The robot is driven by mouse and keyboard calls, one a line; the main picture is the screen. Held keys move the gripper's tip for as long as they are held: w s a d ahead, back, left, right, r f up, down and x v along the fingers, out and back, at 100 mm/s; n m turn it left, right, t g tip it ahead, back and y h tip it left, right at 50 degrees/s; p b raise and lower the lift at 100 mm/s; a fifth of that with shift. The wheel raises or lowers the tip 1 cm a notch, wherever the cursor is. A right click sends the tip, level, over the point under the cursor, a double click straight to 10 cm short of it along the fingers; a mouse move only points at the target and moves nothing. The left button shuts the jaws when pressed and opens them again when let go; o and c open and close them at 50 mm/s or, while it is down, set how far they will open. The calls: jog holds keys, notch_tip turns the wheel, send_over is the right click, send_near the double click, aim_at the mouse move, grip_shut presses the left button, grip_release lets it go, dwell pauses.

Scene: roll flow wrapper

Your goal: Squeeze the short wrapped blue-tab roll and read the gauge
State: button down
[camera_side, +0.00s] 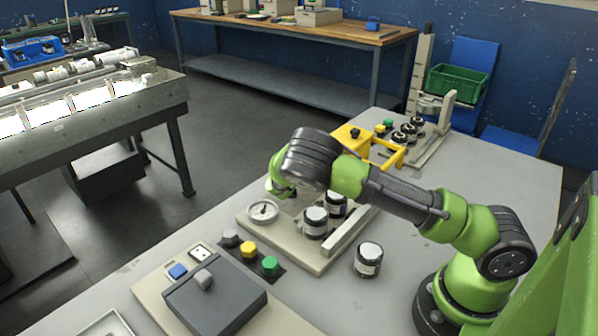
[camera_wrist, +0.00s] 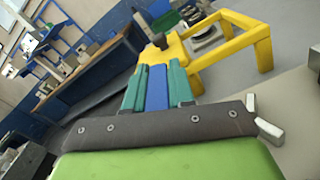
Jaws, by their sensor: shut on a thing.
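My gripper (camera_wrist: 156,88) is shut on a blue piece (camera_wrist: 157,90), seen between its teal fingers in the wrist view. I cannot tell whether this is the short wrapped blue-tab roll. In the side view the fingers are hidden behind my wrist, above the plate with the gauge. The round white gauge (camera_side: 263,211) lies at the left of a beige plate (camera_side: 312,265); its reading is too small to make out.
A yellow frame (camera_side: 386,154) stands behind my wrist and also shows in the wrist view (camera_wrist: 230,45). Grey, yellow (camera_side: 248,249) and green (camera_side: 269,266) buttons and a dark lidded box (camera_side: 215,298) are in front. A green crate (camera_side: 458,82) is at the back right.

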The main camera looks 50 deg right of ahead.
jog(key=shift+s, duration=0.1)
jog(key=c, duration=1)
grip_release()
jog(key=shift+c, duration=0.2)
jog(key=a, duration=1.7)
